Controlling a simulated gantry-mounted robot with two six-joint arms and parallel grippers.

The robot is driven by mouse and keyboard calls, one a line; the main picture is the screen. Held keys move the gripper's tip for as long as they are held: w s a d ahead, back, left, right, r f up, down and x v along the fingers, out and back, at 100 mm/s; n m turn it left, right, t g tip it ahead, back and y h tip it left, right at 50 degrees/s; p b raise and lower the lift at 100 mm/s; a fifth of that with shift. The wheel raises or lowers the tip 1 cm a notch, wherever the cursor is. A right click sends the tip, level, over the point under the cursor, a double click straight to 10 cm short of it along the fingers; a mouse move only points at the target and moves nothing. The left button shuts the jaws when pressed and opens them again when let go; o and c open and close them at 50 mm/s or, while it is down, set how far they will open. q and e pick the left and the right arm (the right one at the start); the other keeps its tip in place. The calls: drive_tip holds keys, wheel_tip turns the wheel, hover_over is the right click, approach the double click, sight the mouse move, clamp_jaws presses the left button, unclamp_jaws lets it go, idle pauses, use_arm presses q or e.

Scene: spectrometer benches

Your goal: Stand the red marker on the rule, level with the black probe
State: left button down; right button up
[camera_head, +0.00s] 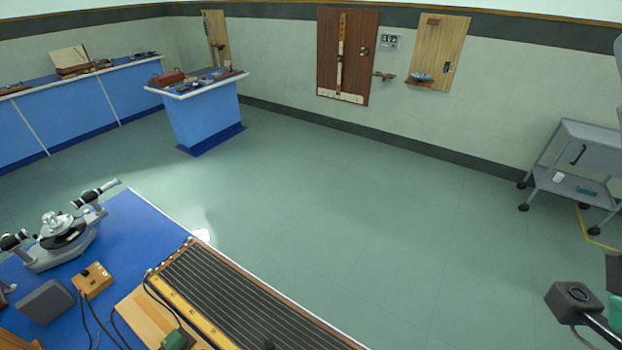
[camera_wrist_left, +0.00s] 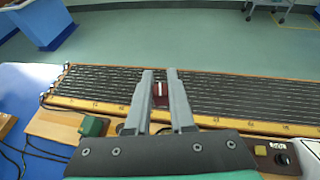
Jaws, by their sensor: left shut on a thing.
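In the left wrist view my left gripper (camera_wrist_left: 160,80) is shut on the small dark-red marker (camera_wrist_left: 160,92), which has a pale stripe. It holds the marker between its fingertips, over the wired board. The yellow rule (camera_wrist_left: 86,104) runs along the near edge of the board and passes behind the fingers. It also shows in the head view (camera_head: 193,309). I cannot tell whether the marker touches the board or the rule. I cannot make out the black probe for certain. Neither gripper's fingers show in the head view.
The long board with dark wires (camera_head: 235,300) lies on the blue bench (camera_head: 135,235). A green block (camera_wrist_left: 93,126) sits near the rule's left part. A spectrometer (camera_head: 65,235), a wooden box (camera_head: 93,279) and a grey block (camera_head: 46,302) stand at left, with loose black leads.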

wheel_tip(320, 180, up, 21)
drive_tip(key=p, duration=1.8)
